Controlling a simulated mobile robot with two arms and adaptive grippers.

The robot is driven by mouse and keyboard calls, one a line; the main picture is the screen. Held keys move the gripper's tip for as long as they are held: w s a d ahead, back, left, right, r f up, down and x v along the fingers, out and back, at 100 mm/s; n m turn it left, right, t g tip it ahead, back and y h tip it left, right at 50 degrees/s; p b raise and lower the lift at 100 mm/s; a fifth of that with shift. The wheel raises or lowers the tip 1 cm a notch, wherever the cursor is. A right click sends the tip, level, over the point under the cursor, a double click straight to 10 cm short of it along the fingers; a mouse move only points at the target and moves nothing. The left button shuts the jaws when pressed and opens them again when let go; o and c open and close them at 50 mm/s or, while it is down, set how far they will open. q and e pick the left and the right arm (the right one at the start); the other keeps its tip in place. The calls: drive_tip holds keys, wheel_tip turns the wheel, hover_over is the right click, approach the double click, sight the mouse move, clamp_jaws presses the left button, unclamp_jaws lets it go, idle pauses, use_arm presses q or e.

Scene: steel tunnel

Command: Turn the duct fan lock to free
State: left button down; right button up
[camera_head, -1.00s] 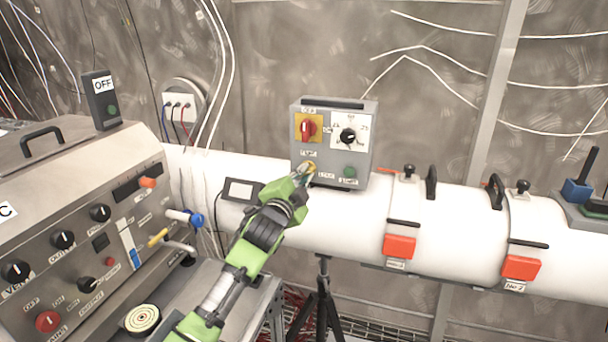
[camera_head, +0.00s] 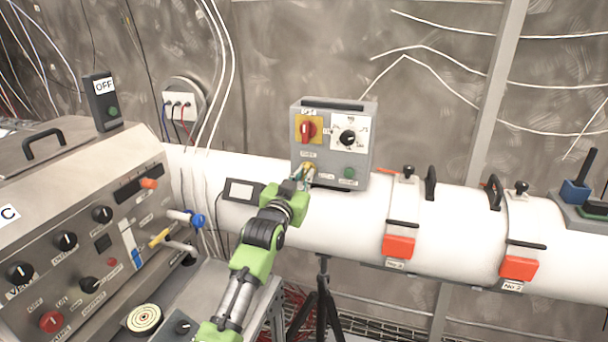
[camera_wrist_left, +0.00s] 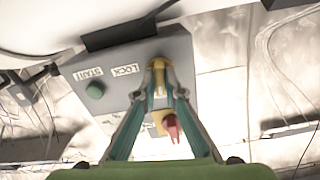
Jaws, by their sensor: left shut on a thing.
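The grey control box (camera_head: 364,160) stands on the white duct. Its yellow lock (camera_wrist_left: 159,78) is low on the front face, left of the green START button (camera_head: 349,172). My left gripper (camera_head: 304,174) reaches up to the box from below. In the wrist view its two fingers (camera_wrist_left: 160,68) close on the lock from both sides. A LOCK label (camera_wrist_left: 125,70) is beside it. In the head view the fingers partly hide the lock, so its exact pointing is hard to read. My right gripper is not in view.
The box also carries a red switch on a yellow plate (camera_head: 308,129) and a black dial (camera_head: 348,137). The white duct (camera_head: 455,220) has red latches (camera_head: 398,247). A steel control panel (camera_head: 75,225) is at the left, and a tripod (camera_head: 322,305) stands below the duct.

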use_arm(q)
drive_tip(key=shift+f+n, duration=0.2)
drive_tip(key=shift+n, duration=0.6)
drive_tip(key=c, duration=2.1)
unclamp_jaws()
drive_tip(key=shift+c, duration=0.2)
drive_tip(key=shift+r, duration=0.1)
drive_tip(key=v, duration=1.2)
